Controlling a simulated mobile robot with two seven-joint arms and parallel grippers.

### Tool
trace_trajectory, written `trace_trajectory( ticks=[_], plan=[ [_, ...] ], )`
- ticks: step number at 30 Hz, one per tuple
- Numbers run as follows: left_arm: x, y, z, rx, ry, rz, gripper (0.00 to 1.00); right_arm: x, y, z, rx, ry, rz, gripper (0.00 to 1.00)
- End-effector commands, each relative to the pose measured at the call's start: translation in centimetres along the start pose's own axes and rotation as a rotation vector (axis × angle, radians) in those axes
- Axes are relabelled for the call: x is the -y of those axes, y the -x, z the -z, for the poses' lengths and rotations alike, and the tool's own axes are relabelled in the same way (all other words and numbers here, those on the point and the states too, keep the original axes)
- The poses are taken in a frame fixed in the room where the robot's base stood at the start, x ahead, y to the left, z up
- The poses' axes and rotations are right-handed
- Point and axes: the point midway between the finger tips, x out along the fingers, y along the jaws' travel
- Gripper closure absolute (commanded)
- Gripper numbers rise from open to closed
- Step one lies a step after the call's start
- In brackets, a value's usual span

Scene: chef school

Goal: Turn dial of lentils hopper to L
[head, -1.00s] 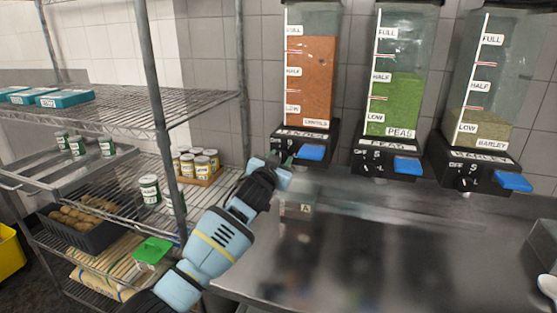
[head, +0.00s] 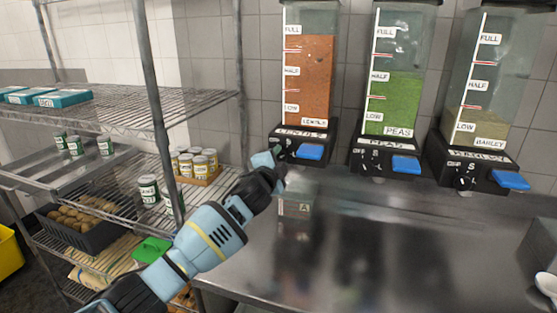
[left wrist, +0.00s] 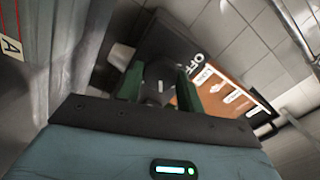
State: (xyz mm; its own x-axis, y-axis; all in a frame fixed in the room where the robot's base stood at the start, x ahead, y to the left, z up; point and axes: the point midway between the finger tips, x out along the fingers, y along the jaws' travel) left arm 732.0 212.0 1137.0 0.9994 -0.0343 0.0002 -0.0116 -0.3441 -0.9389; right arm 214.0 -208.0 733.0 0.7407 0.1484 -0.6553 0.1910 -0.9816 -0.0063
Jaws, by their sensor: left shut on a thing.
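The lentils hopper (head: 310,80), with orange-brown contents, is the left one of three wall dispensers. It has a black base and a blue lever (head: 309,152). My left gripper (head: 280,157) is at the left front of that base and mostly hides the dial in the head view. In the left wrist view, the two dark green fingers (left wrist: 158,88) are shut on the dark round dial (left wrist: 157,80), one on each side. I cannot read which mark the dial points to. My right gripper is not in view.
The peas hopper (head: 393,100) and barley hopper (head: 478,125) stand to the right. A steel counter (head: 370,250) lies below, with a clear container (head: 294,205) under the lentils hopper. A wire shelf (head: 110,105) with cans stands at left, close to my arm.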

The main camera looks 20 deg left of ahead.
Motion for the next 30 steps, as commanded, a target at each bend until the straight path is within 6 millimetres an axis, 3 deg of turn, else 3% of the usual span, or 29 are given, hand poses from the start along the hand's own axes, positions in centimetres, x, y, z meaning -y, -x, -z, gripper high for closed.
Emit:
trace_trajectory(
  ticks=[15, 30],
  plan=[
    [-0.05, -0.02, -0.10, 0.001, -0.446, 0.000, 0.86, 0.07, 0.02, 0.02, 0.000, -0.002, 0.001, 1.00],
    [-0.08, -0.02, -0.09, 0.001, -0.623, 0.000, 0.86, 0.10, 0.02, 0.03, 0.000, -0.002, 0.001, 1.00]
  ],
)
